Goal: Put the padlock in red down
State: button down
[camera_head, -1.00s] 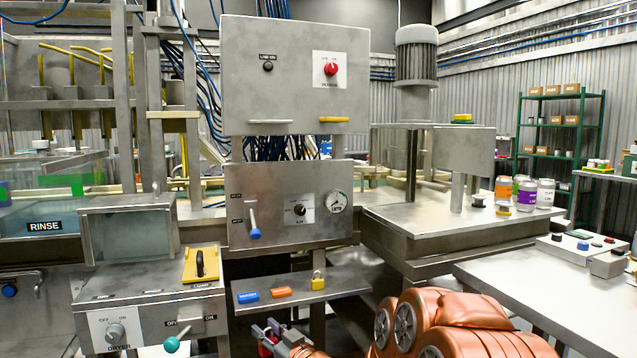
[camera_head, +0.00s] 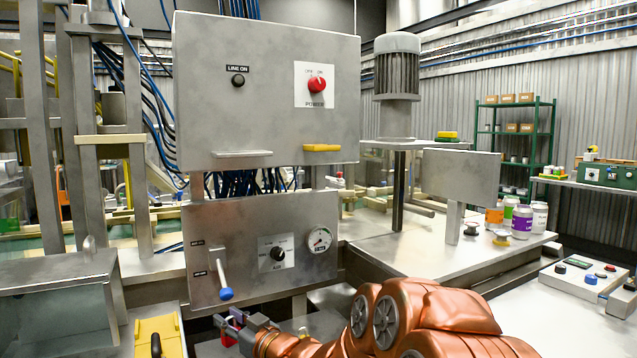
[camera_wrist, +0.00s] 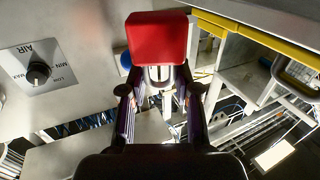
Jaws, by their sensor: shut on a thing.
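My gripper (camera_head: 240,326) is at the bottom of the head view, in front of the machine and below the lower control panel. It is shut on the red padlock (camera_wrist: 157,38). In the wrist view the padlock's red body shows beyond the fingertips, its pale shackle between them. In the head view only a small red part of the padlock (camera_head: 228,336) shows. It is held in the air; I cannot see it resting on anything.
The lower panel (camera_head: 210,225) has a blue-tipped lever (camera_head: 224,280), an air knob and a gauge. A yellow pad (camera_head: 158,338) with a black handle lies at lower left. A grey shelf (camera_head: 312,322) shows partly behind my arm. A bench (camera_head: 570,305) stands right.

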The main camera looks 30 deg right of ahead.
jog(key=s+d+r+m+h+p, duration=0.15)
jog(key=s+d+r+p, duration=0.45)
jog(key=r, duration=1)
jog(key=s+d+r+m+h+p, duration=0.1)
jog(key=s+d+r+h+p, duration=0.15)
jog(key=d+r+p, duration=0.8)
jog(key=s+d+r+m+h+p, duration=0.35)
jog(key=r+p, duration=0.65)
jog(key=r, duration=1)
jog(key=n, duration=0.2)
send_near(315, 123)
jog(key=shift+t+y, duration=0.35)
jog(key=shift+t, duration=0.05)
jog(key=w+r, duration=0.1)
jog(key=w, duration=0.1)
jog(key=w+r, duration=0.1)
jog(key=w, duration=0.1)
jog(key=w+r, duration=0.1)
jog(key=w, duration=0.1)
jog(key=shift+w+d, duration=0.2)
jog(key=shift+d, duration=0.2)
jog(key=shift+f, duration=1.8)
jog(key=shift+f+b, duration=0.2)
jog(key=shift+b, duration=0.1)
jog(key=c, duration=0.8)
grip_release()
jog(key=shift+c, duration=0.2)
jog(key=shift+r, duration=0.1)
